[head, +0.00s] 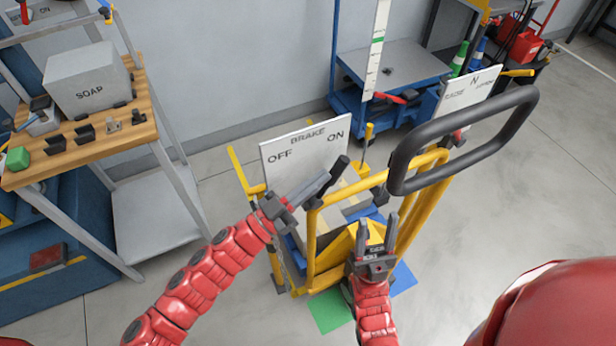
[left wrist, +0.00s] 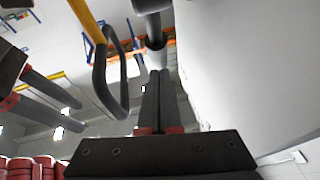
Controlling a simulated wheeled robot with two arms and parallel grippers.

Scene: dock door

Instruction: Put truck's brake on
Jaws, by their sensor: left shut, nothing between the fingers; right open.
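The yellow hand truck (head: 310,250) stands in the middle of the head view, with a large black loop handle (head: 521,107). Its white brake sign (head: 300,158) reads OFF at left and ON at right. A dark grip (head: 341,165), apparently the brake lever's, shows just below the word ON. My left gripper (head: 324,181) is shut and empty, its fingertips close to this grip; contact is unclear. In the left wrist view the shut fingers (left wrist: 160,75) point towards a dark cylindrical part (left wrist: 152,22). My right gripper (head: 378,222) is open and empty before the truck's yellow frame.
A wooden-topped bench (head: 85,146) with a SOAP box (head: 88,80) stands at left. A blue cart (head: 405,65) and a second white sign (head: 468,92) are behind the truck. Green (head: 331,311) and blue (head: 403,280) floor patches lie beneath. Floor at right is clear.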

